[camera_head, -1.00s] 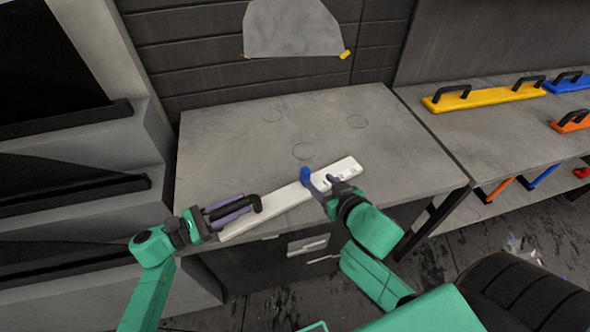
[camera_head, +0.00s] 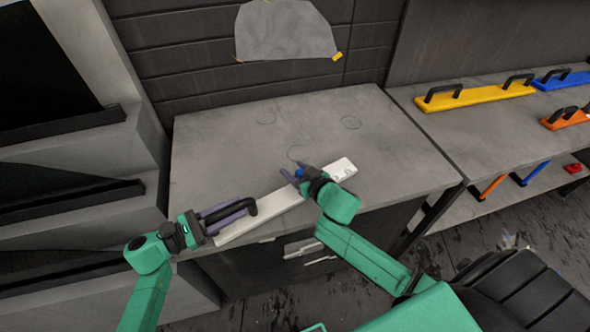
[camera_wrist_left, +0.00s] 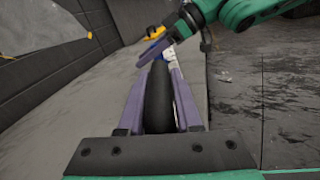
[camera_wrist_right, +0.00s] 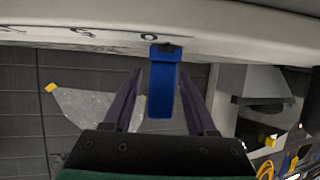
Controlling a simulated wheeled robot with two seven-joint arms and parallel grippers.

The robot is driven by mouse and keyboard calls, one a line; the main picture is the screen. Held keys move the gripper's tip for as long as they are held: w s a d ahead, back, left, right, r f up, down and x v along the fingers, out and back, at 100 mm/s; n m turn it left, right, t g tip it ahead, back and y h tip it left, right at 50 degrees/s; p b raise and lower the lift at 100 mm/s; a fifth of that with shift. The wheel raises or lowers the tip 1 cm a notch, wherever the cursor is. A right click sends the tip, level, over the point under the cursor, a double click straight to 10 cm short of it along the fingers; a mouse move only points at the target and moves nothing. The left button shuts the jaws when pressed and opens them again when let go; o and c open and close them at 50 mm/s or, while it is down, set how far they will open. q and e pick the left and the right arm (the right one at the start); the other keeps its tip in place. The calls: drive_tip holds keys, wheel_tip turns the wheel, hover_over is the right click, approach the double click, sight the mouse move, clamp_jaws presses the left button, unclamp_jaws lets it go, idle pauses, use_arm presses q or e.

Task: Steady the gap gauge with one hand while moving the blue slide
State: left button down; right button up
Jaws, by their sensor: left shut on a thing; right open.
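The gap gauge is a long white bar (camera_head: 268,207) lying diagonally on the grey bench, with a black handle (camera_head: 252,206) at its near left end. My left gripper (camera_head: 236,210) is shut on that black handle, which also shows between the fingers in the left wrist view (camera_wrist_left: 158,100). The blue slide (camera_head: 299,172) sits on the bar toward its far right end, partly hidden by my right gripper (camera_head: 292,173). In the right wrist view the blue slide (camera_wrist_right: 163,85) stands between the two open fingers, with a visible gap on each side.
The grey bench top (camera_head: 230,140) is clear behind the bar. A side bench at right holds a yellow bar with black handles (camera_head: 475,97), an orange one (camera_head: 566,118) and a blue one (camera_head: 562,78). A grey sheet (camera_head: 285,30) hangs on the wall.

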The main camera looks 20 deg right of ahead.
clamp_jaws()
idle(1.4)
